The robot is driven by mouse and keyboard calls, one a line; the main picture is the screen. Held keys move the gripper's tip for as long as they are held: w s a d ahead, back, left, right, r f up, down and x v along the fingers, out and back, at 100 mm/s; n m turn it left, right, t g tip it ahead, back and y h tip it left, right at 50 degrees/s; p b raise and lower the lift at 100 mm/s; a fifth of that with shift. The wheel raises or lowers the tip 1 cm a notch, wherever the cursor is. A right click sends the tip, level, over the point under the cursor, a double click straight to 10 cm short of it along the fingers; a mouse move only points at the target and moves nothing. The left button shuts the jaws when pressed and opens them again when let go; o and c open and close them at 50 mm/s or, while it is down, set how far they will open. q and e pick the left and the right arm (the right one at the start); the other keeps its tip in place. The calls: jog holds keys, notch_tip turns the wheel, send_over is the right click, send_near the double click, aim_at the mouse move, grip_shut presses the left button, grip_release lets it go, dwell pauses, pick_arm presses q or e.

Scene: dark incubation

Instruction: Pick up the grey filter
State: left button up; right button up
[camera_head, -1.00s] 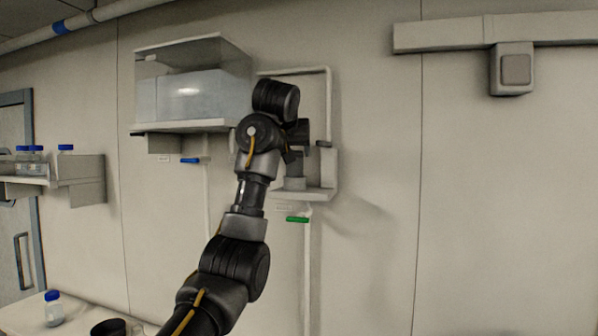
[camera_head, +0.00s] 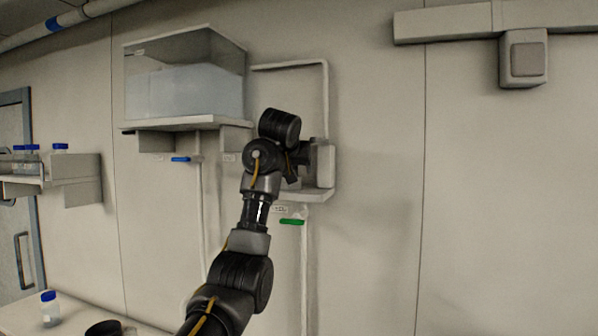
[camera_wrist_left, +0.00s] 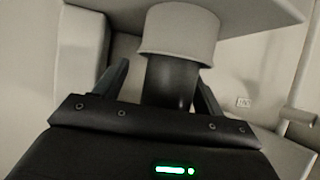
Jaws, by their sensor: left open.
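The grey filter (camera_wrist_left: 181,30) shows in the left wrist view as a wide grey collar with a narrower dark cylinder, its collar against a pale ledge (camera_wrist_left: 240,12). The fingers of my left gripper (camera_wrist_left: 163,85) are open, one on each side of the dark cylinder. A gap shows by the left finger; contact at the right finger is unclear. In the head view my left gripper (camera_head: 298,160) is at the small wall bracket (camera_head: 318,195), and my arm hides the filter there. My right gripper is not in view.
A clear tank (camera_head: 185,85) sits on a wall shelf left of my arm. A green-handled valve (camera_head: 292,221) is below the bracket, and a blue-handled one (camera_head: 181,159) is under the tank. A pipe (camera_head: 325,100) runs beside the bracket.

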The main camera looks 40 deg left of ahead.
pick_arm(q)
jog(key=shift+s+a+r, duration=0.1)
jog(key=shift+s+r, duration=0.15)
jog(key=shift+s, duration=0.25)
jog(key=shift+s+r, duration=0.2)
jog(key=shift+s, duration=0.25)
jog(key=c, duration=0.4)
jog(key=shift+s+r, duration=0.15)
jog(key=shift+s, duration=0.1)
jog(key=shift+c, duration=1)
jog(key=shift+w, duration=0.1)
jog(key=shift+c, duration=1.2)
jog(key=shift+w+d+f, duration=0.2)
jog(key=shift+w, duration=0.1)
jog(key=shift+c, duration=1.3)
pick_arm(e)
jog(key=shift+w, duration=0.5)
